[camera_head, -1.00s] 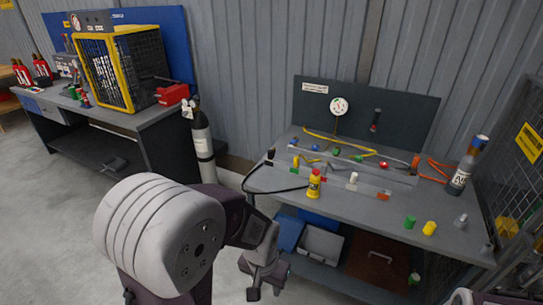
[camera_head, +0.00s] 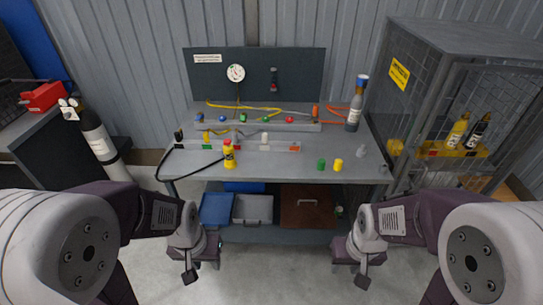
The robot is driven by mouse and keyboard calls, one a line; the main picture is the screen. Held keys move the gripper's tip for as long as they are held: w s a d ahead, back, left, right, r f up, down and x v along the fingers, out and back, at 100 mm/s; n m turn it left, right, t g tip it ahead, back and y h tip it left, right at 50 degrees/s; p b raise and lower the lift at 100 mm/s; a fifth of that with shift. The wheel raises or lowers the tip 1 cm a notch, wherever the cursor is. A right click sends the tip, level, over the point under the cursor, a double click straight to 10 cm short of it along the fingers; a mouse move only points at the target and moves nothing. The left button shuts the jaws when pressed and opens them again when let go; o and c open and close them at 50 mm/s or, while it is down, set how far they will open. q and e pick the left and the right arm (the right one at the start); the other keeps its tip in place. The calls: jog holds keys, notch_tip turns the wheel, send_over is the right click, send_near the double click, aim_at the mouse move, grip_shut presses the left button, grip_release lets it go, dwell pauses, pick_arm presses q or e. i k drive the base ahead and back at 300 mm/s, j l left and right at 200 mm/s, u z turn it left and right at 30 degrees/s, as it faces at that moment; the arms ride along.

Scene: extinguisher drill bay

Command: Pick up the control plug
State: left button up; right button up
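I cannot tell for certain which item is the control plug. A small black plug-like piece (camera_head: 179,135) stands at the left end of the workbench (camera_head: 345,150), by a black cable (camera_head: 163,163). Small coloured pieces stand along a rail (camera_head: 290,147), among them a white one (camera_head: 265,138). A green cap (camera_head: 321,164) and a yellow cap (camera_head: 338,165) stand at the bench's front right. My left gripper (camera_head: 203,271) and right gripper (camera_head: 350,273) hang in front of the bench, below its top. Both look open and empty, away from everything on the bench.
A yellow bottle (camera_head: 229,154) stands near the bench's front edge. Bins (camera_head: 253,208) sit on the lower shelf.

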aim_at(179, 138)
jog(key=i+j+z, duration=0.1)
jog(key=i+j, duration=0.2)
jog(key=i+j+z, duration=0.1)
jog(key=i+j, duration=0.45)
jog(key=j, duration=0.25)
jog(key=i+j+z, duration=0.15)
jog(key=i+j, duration=0.15)
jog(key=i+j+z, duration=0.1)
jog(key=i+j, duration=0.15)
jog(key=j, duration=0.3)
